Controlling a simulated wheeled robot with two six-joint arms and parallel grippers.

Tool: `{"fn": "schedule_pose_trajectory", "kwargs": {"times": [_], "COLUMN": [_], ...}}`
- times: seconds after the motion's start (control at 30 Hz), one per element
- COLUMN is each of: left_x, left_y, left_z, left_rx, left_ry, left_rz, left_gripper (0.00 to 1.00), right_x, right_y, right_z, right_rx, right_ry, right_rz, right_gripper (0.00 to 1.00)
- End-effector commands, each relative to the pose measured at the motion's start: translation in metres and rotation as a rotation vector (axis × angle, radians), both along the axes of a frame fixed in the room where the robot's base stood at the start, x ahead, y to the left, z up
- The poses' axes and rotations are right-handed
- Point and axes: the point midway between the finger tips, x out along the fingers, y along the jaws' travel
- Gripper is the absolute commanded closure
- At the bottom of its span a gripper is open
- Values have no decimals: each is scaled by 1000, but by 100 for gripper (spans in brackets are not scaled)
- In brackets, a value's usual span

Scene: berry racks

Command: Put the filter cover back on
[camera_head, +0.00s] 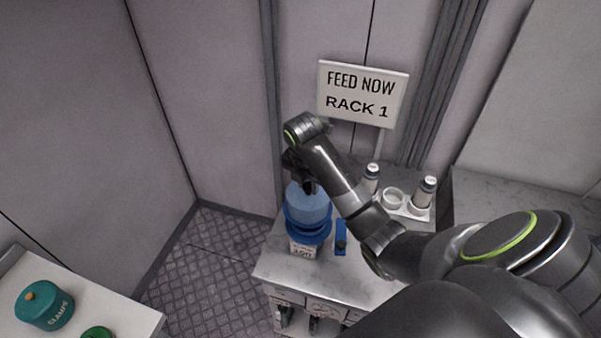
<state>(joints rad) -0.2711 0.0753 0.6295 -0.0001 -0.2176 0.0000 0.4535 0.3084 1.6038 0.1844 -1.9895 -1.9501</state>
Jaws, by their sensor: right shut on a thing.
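The filter cover (308,207) is a translucent light-blue piece on the grey-white counter's left part. It shows directly above a darker blue filter base (306,236) with a white label on its front. I cannot tell whether cover and base touch. My right gripper (307,186) points down at the top of the cover and is shut on it. The gripper's dark body and wrist hide part of the cover's top. My left gripper is not in view.
A blue flat tool (341,238) lies right of the base. Labelled bottles (424,192) stand in a white holder farther right. A "FEED NOW RACK 1" sign (361,95) stands behind. A teal "CLAMPS" container (44,305) sits on a white table at lower left.

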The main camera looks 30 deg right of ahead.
Motion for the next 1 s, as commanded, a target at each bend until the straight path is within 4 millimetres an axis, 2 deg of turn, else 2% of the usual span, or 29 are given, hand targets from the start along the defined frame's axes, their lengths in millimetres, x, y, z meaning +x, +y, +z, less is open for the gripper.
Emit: {"fn": "schedule_pose_trajectory", "kwargs": {"times": [0.1,0.27,0.37,0.53,0.63,0.77,1.0], "left_x": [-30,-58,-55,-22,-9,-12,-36], "left_y": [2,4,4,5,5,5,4], "left_z": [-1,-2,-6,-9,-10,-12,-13], "left_rx": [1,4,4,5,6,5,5], "left_ry": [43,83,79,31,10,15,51], "left_rz": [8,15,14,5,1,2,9], "left_gripper": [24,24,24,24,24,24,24], "right_x": [0,-1,0,0,-1,0,0], "right_y": [0,0,0,0,0,0,0], "right_z": [-9,-24,-34,-48,-55,-61,-64], "right_rx": [1,0,0,0,0,0,0], "right_ry": [1,2,1,0,1,0,-1], "right_rz": [1,0,0,0,0,0,0], "right_gripper": [100,100,100,100,100,100,100]}}
